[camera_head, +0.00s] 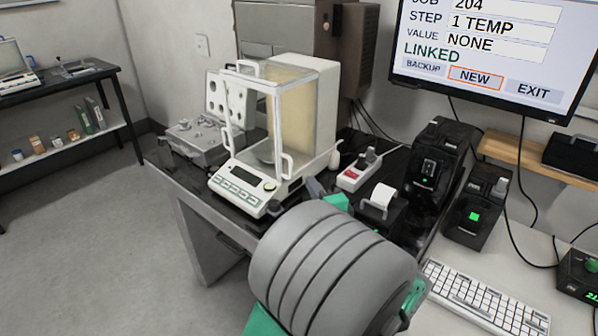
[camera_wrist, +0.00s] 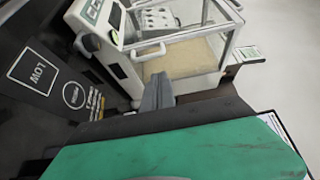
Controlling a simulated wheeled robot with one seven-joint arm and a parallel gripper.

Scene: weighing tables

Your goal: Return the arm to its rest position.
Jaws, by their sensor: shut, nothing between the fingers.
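My gripper (camera_wrist: 157,93) shows in the wrist view as grey fingers held together, with nothing visible between them. They point toward the analytical balance (camera_wrist: 182,57), whose glass chamber fills the upper middle of that view. In the head view the balance (camera_head: 300,110) stands on the dark table, and my grey ribbed arm with green parts fills the lower middle, in front of it. My gripper (camera_head: 317,188) is mostly hidden behind the arm there; a small grey part shows just right of the balance's front. I cannot tell the exact gap between them.
A weight case (camera_head: 195,143) lies open left of the balance. A red-and-white device (camera_head: 357,170), a small printer (camera_head: 381,204) and black units (camera_head: 440,155) crowd the right. A keyboard (camera_head: 485,298) lies at the lower right, under a monitor (camera_head: 490,50). The floor at left is clear.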

